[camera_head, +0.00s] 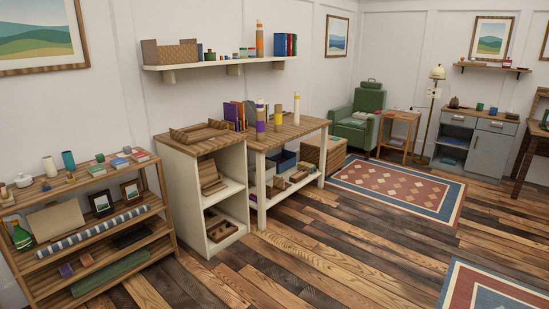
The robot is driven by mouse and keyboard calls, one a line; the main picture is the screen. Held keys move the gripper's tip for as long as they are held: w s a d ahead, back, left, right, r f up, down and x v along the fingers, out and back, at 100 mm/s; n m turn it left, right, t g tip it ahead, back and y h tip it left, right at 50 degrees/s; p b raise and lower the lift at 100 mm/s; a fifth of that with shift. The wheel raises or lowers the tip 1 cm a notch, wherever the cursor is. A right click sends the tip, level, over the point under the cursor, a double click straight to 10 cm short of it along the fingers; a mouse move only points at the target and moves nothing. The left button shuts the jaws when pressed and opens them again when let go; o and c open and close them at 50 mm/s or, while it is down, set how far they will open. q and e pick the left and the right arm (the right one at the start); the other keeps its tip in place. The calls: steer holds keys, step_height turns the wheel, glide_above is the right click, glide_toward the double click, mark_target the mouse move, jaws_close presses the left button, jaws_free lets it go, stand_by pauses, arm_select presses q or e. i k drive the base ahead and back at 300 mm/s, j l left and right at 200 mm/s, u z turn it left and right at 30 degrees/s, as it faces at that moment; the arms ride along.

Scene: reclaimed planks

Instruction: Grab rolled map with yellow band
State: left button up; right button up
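A pale upright roll with a yellow band near its top (297,110) stands on the wooden-topped table (312,125) in the middle of the view. Further left is a taller purple and yellow roll (260,116), also upright. An orange-marked roll (259,40) stands on the wall shelf above. The rolls are small in view, so their exact markings are hard to tell. Neither of my grippers is in view.
A cream cabinet with a wooden tray (199,136) on top adjoins the table's left side. A low shelf rack (163,207) stands at front left. A green armchair (362,117) and a patterned rug (395,184) lie beyond. The plank floor (310,246) before the table is clear.

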mark_target(297, 94)
steer(key=i, duration=2.7)
steer(key=i+z, duration=0.15)
steer(key=i, duration=0.35)
steer(key=i+j+z, duration=0.1)
steer(key=i, duration=0.4)
steer(key=i+j+z, duration=0.15)
steer(key=i, duration=0.3)
steer(key=u, duration=0.25)
steer(key=i+l+u, duration=0.55)
steer(key=l+u, duration=0.3)
